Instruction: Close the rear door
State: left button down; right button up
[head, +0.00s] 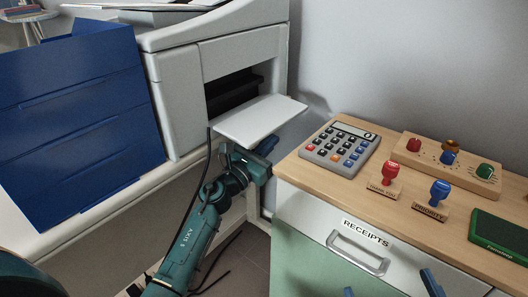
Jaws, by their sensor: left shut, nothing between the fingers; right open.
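The printer (176,103) stands at the back left, light grey. Its rear door (258,121) is a white flap folded down and sticking out to the right, nearly level. Above it the dark opening (233,90) shows. My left gripper (267,146) has blue fingertips and is shut and empty, just below the door's front edge. I cannot tell whether it touches the door. My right gripper (391,287) is open at the bottom edge, in front of the drawer; only its two blue fingertips show.
A blue drawer unit (78,118) stands left of the printer. A wooden-topped cabinet (408,216) with a drawer handle (357,253) stands at the right.

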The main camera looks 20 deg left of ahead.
pick_arm(q)
jog(key=shift+r, duration=0.3)
pick_arm(e)
jog(key=shift+f, duration=0.15)
